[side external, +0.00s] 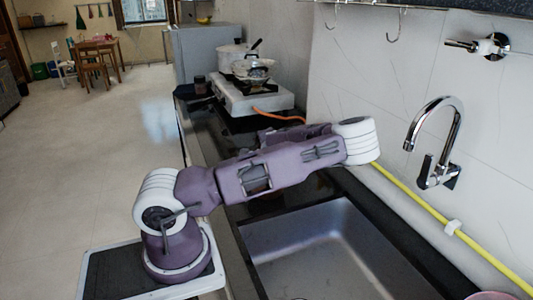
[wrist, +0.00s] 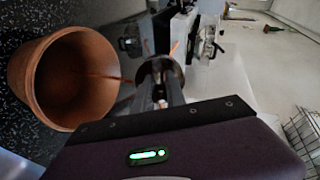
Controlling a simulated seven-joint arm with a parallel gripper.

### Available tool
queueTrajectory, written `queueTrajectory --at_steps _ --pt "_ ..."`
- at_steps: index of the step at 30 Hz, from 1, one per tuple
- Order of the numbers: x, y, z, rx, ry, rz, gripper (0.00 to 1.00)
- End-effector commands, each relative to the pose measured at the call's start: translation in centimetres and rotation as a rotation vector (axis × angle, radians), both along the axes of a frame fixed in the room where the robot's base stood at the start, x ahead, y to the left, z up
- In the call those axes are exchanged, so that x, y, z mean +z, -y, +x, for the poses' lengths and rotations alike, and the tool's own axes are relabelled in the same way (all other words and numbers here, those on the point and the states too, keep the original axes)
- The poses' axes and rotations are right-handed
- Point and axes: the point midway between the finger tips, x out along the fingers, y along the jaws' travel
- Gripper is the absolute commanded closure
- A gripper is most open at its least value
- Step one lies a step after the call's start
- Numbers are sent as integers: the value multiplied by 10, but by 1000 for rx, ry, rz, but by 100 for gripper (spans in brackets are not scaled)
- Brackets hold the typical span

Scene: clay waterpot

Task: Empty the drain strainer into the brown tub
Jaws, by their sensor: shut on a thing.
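The brown tub (wrist: 50,65) is a round terracotta pot at the left of the wrist view, with its open mouth toward the camera. My gripper (wrist: 164,84) is at the middle of the wrist view, to the right of the tub's rim. It is shut on a small dark round thing that looks like the drain strainer (wrist: 147,70), seen just past the fingers. The fingers partly cover it, and I cannot tell what is inside it. In the side external view my arm's links hide the gripper, and neither the tub nor the strainer can be made out.
The sink (side external: 335,245) is an empty-looking steel basin in front of the arm. A chrome tap (side external: 440,140) and a yellow pipe (side external: 415,198) are on the wall to the right. A white stove (side external: 252,98) with pots stands behind. A wire rack (wrist: 302,130) shows at the wrist view's right.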

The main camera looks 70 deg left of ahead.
Motion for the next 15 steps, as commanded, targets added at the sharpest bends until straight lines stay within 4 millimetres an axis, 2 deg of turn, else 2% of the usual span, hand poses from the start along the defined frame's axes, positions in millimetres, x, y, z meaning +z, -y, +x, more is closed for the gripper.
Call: queueTrajectory --at_steps 15 --pt "0 4 -1 -1 33 117 100"
